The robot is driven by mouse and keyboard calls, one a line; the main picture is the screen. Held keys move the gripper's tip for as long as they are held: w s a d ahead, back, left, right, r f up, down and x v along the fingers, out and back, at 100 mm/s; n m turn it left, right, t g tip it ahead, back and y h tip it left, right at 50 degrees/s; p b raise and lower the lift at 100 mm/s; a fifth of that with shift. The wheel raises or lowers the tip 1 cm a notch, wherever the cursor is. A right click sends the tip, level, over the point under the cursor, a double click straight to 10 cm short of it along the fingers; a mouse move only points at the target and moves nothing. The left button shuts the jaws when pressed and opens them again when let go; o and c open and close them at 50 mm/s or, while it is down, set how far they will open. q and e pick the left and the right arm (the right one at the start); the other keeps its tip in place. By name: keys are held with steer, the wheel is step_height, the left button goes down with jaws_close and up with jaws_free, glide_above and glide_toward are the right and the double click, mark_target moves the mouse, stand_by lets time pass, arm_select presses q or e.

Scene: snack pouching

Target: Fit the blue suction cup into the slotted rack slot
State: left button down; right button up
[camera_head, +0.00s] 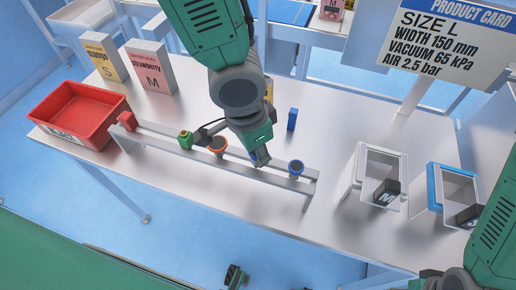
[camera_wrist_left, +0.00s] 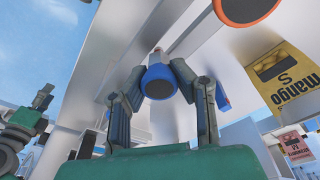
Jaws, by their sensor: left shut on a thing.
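My left gripper (camera_head: 257,158) is low over the slotted rack (camera_head: 240,172), between the orange-ringed cup (camera_head: 217,146) and a blue-ringed cup (camera_head: 296,168) at the rack's right end. It is shut on a blue suction cup (camera_wrist_left: 160,82), seen between both fingers in the wrist view; in the head view the gripper mostly hides it. I cannot tell whether the held cup touches the rack. A green cup (camera_head: 185,138) and a red piece (camera_head: 127,121) are farther left along the rack. My right arm shows at the lower right; its finger state is unclear.
A red bin (camera_head: 78,112) stands at the left. Mango (camera_head: 104,57) and strawberry (camera_head: 150,67) boxes stand behind it. A small blue block (camera_head: 292,118) is behind the rack. White (camera_head: 357,170) and blue (camera_head: 433,185) holders stand right, below the product card (camera_head: 448,45).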

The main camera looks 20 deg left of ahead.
arm_select(q)
steer(key=shift+f+b, duration=0.35)
steer(key=shift+f, duration=0.25)
steer(key=c, duration=1.3)
jaws_free()
steer(key=shift+r, duration=0.1)
steer(key=shift+r, duration=0.2)
steer(key=r, duration=0.7)
steer(key=s+a+r, duration=0.1)
steer(key=r, duration=0.2)
steer(key=shift+a+r, duration=0.1)
steer(key=shift+r, duration=0.1)
steer(key=shift+a+r, duration=0.1)
steer(key=shift+r, duration=0.35)
